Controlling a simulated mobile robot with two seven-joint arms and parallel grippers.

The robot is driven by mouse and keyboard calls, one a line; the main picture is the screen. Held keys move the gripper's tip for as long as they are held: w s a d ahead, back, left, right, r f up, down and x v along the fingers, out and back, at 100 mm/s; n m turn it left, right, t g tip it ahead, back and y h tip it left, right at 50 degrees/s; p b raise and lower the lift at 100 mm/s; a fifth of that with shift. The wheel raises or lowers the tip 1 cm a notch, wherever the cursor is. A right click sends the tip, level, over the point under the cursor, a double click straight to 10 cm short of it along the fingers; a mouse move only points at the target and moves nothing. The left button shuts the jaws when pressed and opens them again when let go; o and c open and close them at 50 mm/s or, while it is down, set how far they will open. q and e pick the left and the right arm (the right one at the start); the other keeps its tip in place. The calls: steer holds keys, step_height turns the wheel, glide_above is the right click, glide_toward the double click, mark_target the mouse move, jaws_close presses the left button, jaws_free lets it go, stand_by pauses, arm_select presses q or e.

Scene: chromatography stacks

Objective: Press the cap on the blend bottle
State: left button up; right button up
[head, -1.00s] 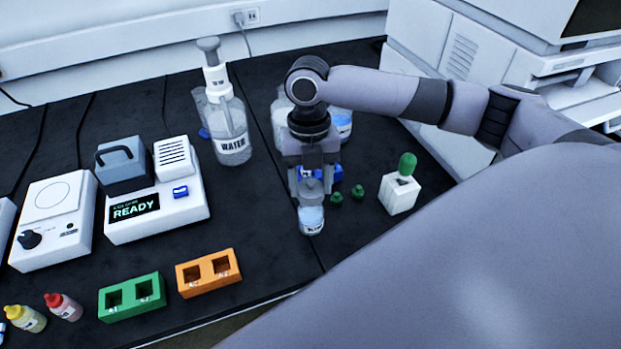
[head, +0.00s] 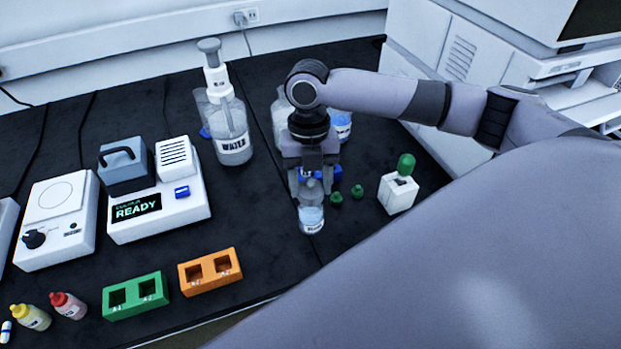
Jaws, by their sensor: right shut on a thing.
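The blend bottle (head: 311,218) is a small clear bottle with pale blue contents and a label whose text is too small to read. It stands upright on the dark bench. My right gripper (head: 311,184) points down over its top and is shut on a greyish cap (head: 312,187) at the bottle's mouth. The fingers partly hide the cap, so I cannot tell whether it is fully seated. My left gripper is not in view.
Two green caps (head: 336,198) lie just right of the bottle. A water bottle (head: 231,130) stands behind left. Orange (head: 210,271) and green (head: 135,296) racks lie front left. Blue items sit behind the gripper, partly hidden.

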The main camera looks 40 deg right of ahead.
steer(key=shift+f+p, duration=0.15)
steer(key=shift+p, duration=0.85)
stand_by(1.0)
steer(key=o, duration=1.4)
steer(key=shift+r+p, duration=0.5)
steer(key=shift+r, duration=3)
jaws_close()
